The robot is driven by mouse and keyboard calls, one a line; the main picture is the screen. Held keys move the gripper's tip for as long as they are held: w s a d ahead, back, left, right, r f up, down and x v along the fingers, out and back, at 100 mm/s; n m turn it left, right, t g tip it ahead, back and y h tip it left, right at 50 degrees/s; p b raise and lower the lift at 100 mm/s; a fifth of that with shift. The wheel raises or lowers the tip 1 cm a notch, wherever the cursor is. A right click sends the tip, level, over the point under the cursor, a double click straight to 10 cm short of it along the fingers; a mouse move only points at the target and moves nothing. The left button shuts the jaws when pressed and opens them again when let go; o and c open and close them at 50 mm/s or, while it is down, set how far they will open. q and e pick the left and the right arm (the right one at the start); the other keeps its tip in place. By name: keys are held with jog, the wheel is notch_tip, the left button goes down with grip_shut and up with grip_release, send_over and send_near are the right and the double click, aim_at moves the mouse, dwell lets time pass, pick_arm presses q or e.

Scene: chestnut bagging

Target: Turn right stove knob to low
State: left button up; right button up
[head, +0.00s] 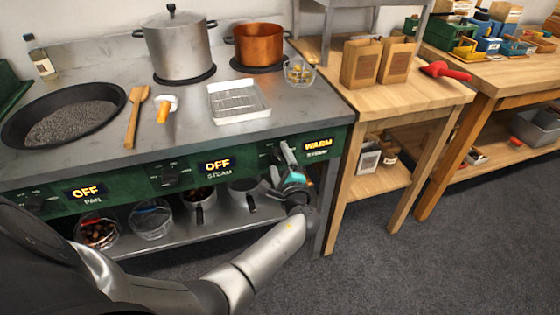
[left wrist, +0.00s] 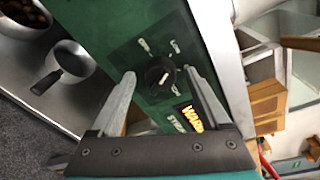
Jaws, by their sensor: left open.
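The right stove knob (left wrist: 160,77) is a round black knob with a white mark, on the green front panel. It sits between the spread fingers of my left gripper (left wrist: 160,74) in the left wrist view, with gaps on both sides. Whether the fingertips reach the knob's depth, I cannot tell. In the head view my left gripper (head: 280,160) is at the panel's right end and partly hides this knob. The display beside it (head: 318,144) reads WARM and also shows in the left wrist view (left wrist: 190,113). My right gripper is not in view.
The other two displays, PAN (head: 86,191) and STEAM (head: 217,165), read OFF. A steel pot (head: 178,48), a copper pot (head: 258,46) and a black pan (head: 62,115) stand on the stove top. Bowls and small pans sit on the shelf below. A wooden table (head: 400,98) adjoins on the right.

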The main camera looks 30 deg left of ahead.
pick_arm(q)
jog(key=shift+s+d, duration=0.3)
jog(key=p+v, duration=0.3)
jog(key=v, duration=1.1)
jog(key=shift+s, duration=0.15)
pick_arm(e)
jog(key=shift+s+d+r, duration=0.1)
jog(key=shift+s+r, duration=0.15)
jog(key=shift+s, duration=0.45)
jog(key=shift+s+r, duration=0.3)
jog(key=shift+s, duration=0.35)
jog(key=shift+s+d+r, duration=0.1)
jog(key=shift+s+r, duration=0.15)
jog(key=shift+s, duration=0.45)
pick_arm(q)
jog(key=shift+d, duration=0.15)
